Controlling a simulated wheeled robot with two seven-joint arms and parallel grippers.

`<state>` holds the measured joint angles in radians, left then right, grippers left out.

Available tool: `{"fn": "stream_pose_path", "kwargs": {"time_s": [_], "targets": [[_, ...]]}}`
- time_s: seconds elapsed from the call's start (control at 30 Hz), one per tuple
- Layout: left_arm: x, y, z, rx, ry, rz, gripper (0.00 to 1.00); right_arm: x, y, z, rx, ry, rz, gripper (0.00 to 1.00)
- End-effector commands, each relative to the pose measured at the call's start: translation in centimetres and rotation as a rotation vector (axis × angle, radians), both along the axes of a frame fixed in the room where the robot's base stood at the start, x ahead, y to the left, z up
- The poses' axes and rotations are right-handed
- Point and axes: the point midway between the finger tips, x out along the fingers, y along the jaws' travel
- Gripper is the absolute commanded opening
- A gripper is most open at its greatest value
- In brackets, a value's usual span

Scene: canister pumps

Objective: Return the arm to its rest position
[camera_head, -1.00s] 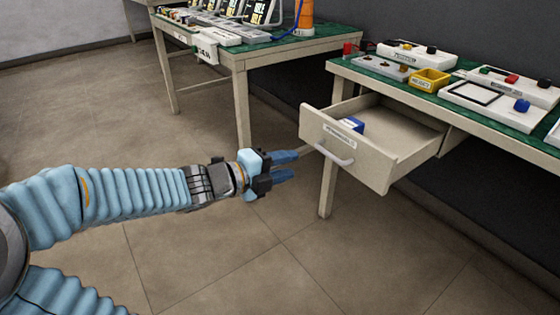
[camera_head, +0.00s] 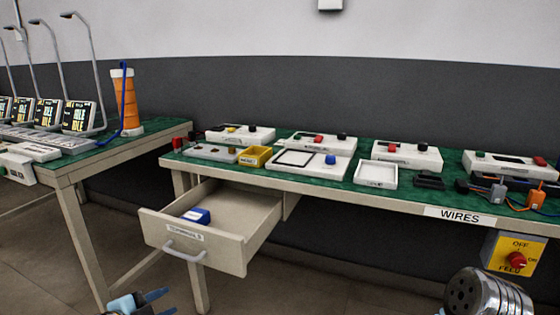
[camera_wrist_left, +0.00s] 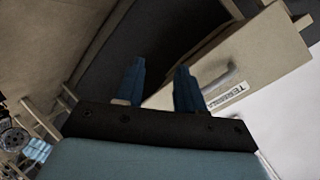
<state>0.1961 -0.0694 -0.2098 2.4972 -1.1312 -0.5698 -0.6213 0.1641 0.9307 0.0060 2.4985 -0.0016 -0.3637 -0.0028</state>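My left gripper (camera_head: 158,302) shows at the bottom left of the head view, cut off by the lower edge, in front of and below the open drawer. In the left wrist view its two blue fingers (camera_wrist_left: 160,78) stand apart with nothing between them. The drawer front (camera_wrist_left: 245,70) with its label and handle lies beyond the fingertips in that view.
The open drawer (camera_head: 235,252) juts from the green-topped table (camera_head: 330,185) and holds a blue item (camera_head: 197,216). Several white panels stand on that table. A yellow switch box (camera_head: 508,256) hangs at its front right. Another table (camera_head: 100,160) stands at the left.

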Motion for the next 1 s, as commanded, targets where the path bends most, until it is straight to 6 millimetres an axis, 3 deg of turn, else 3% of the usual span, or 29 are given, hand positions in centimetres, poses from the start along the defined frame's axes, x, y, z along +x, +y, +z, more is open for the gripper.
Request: {"fn": "stream_pose_path", "kwargs": {"time_s": [0.03, 0.17, 0.2, 0.3, 0.4, 0.5, 0.63, 1.0], "targets": [[0.7, -1.6, -3.9, -0.124, 0.143, 0.053, 0.38, 0.0, 0.1, 0.4, 0.001, 0.0, 0.001, 0.43], [0.0, -5.5, -13.8, -0.421, 0.514, 0.276, 0.38, -0.1, 0.2, 0.8, 0.003, 0.002, 0.004, 0.43], [-0.9, -6.8, -16.8, -0.497, 0.632, 0.359, 0.38, -0.1, 0.3, 1.0, 0.004, 0.002, 0.004, 0.43], [-4.5, -10.1, -23.4, -0.643, 0.905, 0.577, 0.38, -0.2, 0.4, 1.3, 0.005, 0.003, 0.007, 0.43], [-8.8, -12.7, -28.1, -0.724, 1.117, 0.783, 0.38, -0.2, 0.5, 1.5, 0.007, 0.003, 0.008, 0.43], [-12.2, -14.5, -30.8, -0.76, 1.257, 0.945, 0.38, -0.2, 0.5, 1.6, 0.008, 0.004, 0.009, 0.43], [-14.7, -15.6, -32.3, -0.774, 1.342, 1.06, 0.38, -0.2, 0.6, 1.7, 0.009, 0.004, 0.009, 0.43], [-15.1, -15.8, -32.6, -0.776, 1.355, 1.083, 0.38, -0.2, 0.6, 1.6, 0.009, 0.004, 0.009, 0.43]]}}
